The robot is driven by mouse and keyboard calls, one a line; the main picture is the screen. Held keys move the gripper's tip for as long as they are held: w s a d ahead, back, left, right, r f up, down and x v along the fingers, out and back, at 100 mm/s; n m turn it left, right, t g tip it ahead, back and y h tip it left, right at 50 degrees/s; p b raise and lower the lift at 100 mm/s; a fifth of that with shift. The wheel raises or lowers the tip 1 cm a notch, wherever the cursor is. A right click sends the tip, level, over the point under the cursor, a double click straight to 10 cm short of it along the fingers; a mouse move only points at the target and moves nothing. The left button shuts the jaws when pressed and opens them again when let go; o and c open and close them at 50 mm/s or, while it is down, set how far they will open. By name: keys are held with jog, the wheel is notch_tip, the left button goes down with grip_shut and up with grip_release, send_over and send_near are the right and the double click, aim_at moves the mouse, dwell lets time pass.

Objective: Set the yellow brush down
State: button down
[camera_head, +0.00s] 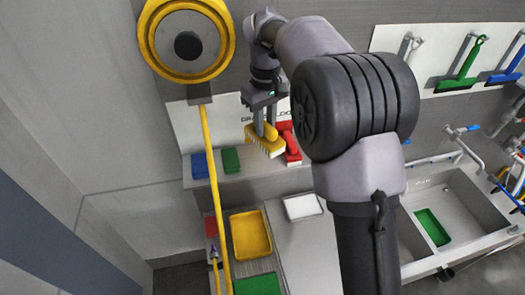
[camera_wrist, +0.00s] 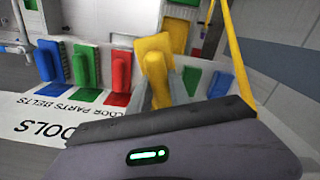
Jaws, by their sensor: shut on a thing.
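My gripper (camera_head: 265,128) is shut on the yellow brush (camera_head: 268,145), with its pale bristle edge facing down. In the head view the brush is in front of the white back panel, just left of a red brush (camera_head: 290,148) and right of a green block-like piece (camera_head: 231,160).
In the wrist view, blue (camera_wrist: 47,62), green (camera_wrist: 82,66) and red (camera_wrist: 121,72) brushes stand to the left. A blue piece (camera_head: 200,166) is left of the green one. A yellow hose reel (camera_head: 215,40) hangs nearby. A yellow tray (camera_head: 232,236) and a white tray (camera_head: 303,207) are below.

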notch_tip(320, 180, down, 12)
jog(key=shift+f+p, duration=0.25)
jog(key=shift+p, duration=0.25)
jog(key=shift+f, duration=0.35)
jog(key=shift+w+f, duration=0.1)
jog(key=shift+w, duration=0.1)
jog(key=shift+s+f, duration=0.1)
jog(key=shift+f, duration=0.05)
jog(key=c, duration=1.2)
grip_release()
